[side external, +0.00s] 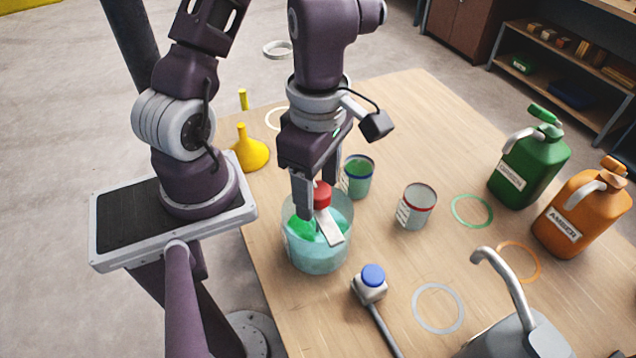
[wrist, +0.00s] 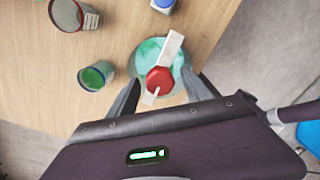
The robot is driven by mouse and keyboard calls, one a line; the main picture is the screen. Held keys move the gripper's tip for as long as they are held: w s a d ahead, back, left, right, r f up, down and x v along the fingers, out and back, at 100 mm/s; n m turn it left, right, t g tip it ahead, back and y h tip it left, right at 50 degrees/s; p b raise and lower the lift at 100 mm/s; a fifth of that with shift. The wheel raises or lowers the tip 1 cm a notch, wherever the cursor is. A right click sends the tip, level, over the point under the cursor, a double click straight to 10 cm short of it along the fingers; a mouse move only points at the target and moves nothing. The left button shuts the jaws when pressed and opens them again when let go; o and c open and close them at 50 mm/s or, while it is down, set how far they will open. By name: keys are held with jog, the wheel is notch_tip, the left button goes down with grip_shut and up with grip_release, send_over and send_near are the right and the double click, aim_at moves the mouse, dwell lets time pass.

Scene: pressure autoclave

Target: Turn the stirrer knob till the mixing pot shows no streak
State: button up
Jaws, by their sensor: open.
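The mixing pot (side external: 318,255) is a clear vessel of teal liquid on the table beside my base. A brighter green streak (side external: 300,227) shows in it at the left; paler and darker green patches show in the wrist view (wrist: 151,50). The red stirrer knob (side external: 322,194) sits above the pot, with a pale flat bar (side external: 330,228) under it. In the wrist view the knob (wrist: 160,80) lies between the fingers of my gripper (wrist: 161,84), with gaps at both sides. My gripper (side external: 317,192) is open, pointing down around the knob; one finger partly hides it.
A green-filled cup (side external: 358,178) stands close behind the pot, and a red-rimmed cup (side external: 416,207) to its right. A blue-capped tool (side external: 371,283) lies in front. Green (side external: 530,165) and orange (side external: 582,212) jugs and a grey spouted vessel (side external: 515,335) stand right. A yellow funnel (side external: 250,149) is behind left.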

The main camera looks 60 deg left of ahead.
jog(key=shift+f, duration=0.1)
jog(key=shift+c, duration=0.5)
grip_shut()
